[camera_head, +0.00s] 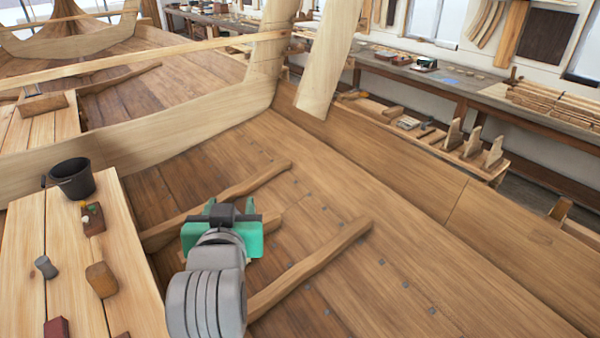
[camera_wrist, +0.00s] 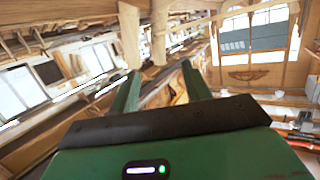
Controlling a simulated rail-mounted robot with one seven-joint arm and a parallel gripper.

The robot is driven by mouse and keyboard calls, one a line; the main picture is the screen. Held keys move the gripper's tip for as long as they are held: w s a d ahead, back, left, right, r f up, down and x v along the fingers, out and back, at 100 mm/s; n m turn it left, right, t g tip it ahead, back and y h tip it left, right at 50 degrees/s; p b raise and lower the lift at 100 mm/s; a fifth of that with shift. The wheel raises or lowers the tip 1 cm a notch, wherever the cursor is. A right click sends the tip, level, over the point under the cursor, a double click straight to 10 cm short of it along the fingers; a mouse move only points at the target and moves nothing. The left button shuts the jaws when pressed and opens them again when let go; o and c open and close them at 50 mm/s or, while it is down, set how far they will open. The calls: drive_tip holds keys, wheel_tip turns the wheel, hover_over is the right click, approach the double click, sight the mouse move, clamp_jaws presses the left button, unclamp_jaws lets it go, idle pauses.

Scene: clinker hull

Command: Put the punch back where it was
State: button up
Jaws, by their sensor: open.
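My gripper (camera_head: 231,206) is over the hull planking in the head view, right of the pale plank bench. In the wrist view its two green fingers (camera_wrist: 160,75) stand apart with nothing held between them. I cannot pick out the punch for certain in either view. On the bench lie a small grey metal piece (camera_head: 46,267), a rounded wooden block (camera_head: 101,280), a dark red block (camera_head: 56,328) and a small brown box with coloured bits (camera_head: 93,219). My arm hides part of the planking below the gripper.
A black bucket (camera_head: 73,179) stands at the bench's (camera_head: 128,262) far end. Curved wooden ribs (camera_head: 318,265) cross the planking near my gripper. A pale upright timber (camera_head: 330,55) rises behind. A long workbench (camera_head: 405,72) with tools runs along the wall. The planking at right is clear.

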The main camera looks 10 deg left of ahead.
drive_tip(key=s+d+r+m+t+h, duration=0.1)
drive_tip(key=s+d+r+t+h, duration=0.1)
drive_tip(key=s+d+r+t, duration=0.3)
drive_tip(key=s+d+r+m+t+h, duration=0.2)
drive_tip(key=s+d+r+t, duration=0.3)
drive_tip(key=s+d+r, duration=0.7)
drive_tip(key=d+r+h, duration=0.1)
drive_tip(key=d+r, duration=0.3)
drive_tip(key=r, duration=0.1)
drive_tip(key=shift+s+d, duration=0.3)
drive_tip(key=shift+s, duration=0.05)
